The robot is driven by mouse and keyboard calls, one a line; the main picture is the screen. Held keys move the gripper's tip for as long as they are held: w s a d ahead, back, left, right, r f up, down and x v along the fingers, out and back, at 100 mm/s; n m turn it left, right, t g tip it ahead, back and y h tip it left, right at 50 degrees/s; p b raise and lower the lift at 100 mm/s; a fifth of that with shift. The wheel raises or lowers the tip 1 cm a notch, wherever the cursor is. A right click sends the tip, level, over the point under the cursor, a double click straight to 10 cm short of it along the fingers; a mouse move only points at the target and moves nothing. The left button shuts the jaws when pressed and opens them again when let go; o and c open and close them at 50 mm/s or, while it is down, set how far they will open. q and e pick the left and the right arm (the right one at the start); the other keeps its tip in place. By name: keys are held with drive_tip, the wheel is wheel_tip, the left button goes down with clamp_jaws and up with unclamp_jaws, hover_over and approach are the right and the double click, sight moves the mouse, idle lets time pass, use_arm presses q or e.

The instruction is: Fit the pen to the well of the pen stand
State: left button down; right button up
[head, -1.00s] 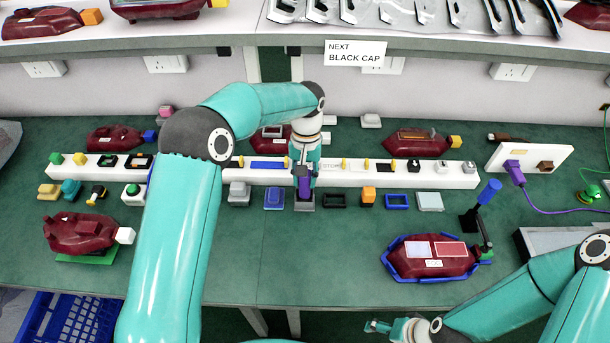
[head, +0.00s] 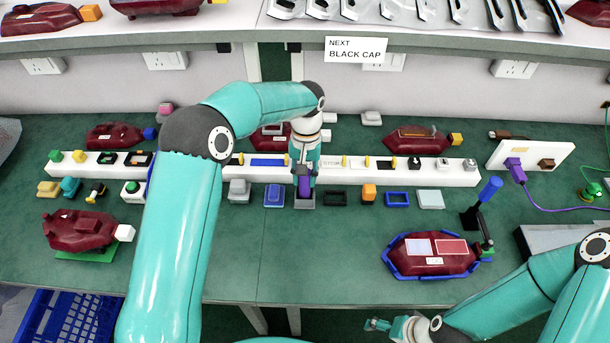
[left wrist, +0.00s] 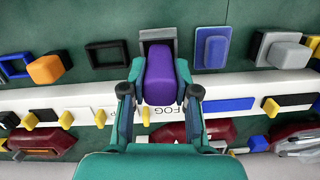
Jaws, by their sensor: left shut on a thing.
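A purple piece, which I take to be the pen (head: 304,187), is held in my left gripper (head: 304,172) near the middle of the bench. In the left wrist view the purple pen (left wrist: 160,75) sits between the two fingers of the left gripper (left wrist: 160,95), which is shut on it. A grey block with a framed opening, which I take to be the pen stand (head: 305,202), is right at the pen's front end. It also shows in the left wrist view (left wrist: 157,35). The pen covers part of the opening, so its depth inside cannot be told. My right gripper (head: 376,325) is low at the front, its jaws unclear.
A long white rail (head: 215,168) with small coloured parts runs behind the pen stand. A blue block (head: 274,196) and a black frame (head: 335,199) flank the stand closely. A dark red lamp housing (head: 432,257) sits at front right. The front middle of the bench is clear.

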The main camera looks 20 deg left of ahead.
use_arm(q)
drive_tip(key=shift+f, duration=0.2)
drive_tip(key=shift+f+b, duration=0.65)
drive_tip(key=shift+f, duration=0.2)
drive_tip(key=c, duration=0.8)
unclamp_jaws()
drive_tip(key=shift+r, duration=0.1)
drive_tip(key=r, duration=0.4)
drive_tip(key=w+r, duration=0.1)
drive_tip(key=r, duration=0.6)
drive_tip(key=shift+w+a+r, duration=0.1)
drive_tip(key=shift+w+r, duration=0.2)
drive_tip(key=shift+r, duration=0.05)
